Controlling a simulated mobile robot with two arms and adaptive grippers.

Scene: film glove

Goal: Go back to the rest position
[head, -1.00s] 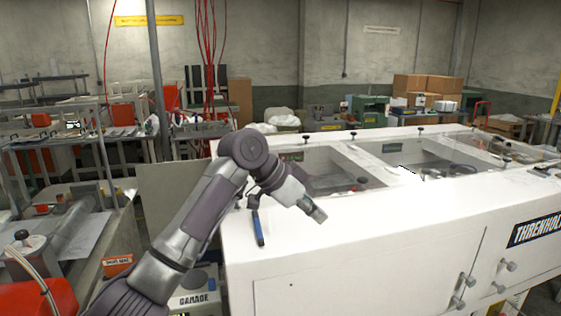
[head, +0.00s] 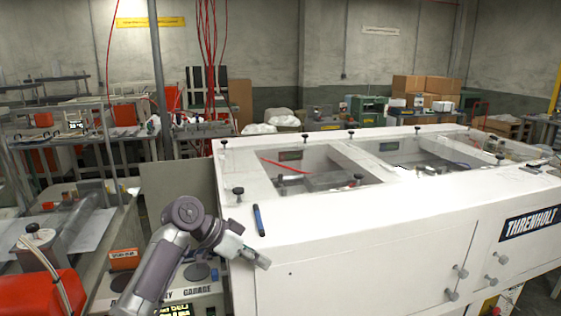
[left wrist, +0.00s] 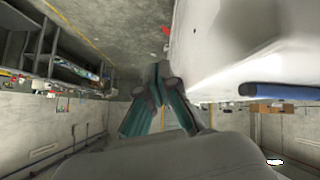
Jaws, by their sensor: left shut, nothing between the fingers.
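My left gripper (head: 262,260) is shut and empty in the head view, beside the near left corner of the white machine (head: 330,235). Its closed fingers (left wrist: 158,100) also show in the left wrist view. A blue pen-like object (head: 258,220) lies on the machine's top near its left edge, a little beyond the gripper and apart from it. It also shows at the right of the left wrist view (left wrist: 280,91). My right gripper is not in view.
A control box (head: 190,295) sits below my left arm. A red object (head: 45,297) and a roller bench stand at the left. The machine's top has glazed openings and several black knobs. Its front top strip is bare around the pen.

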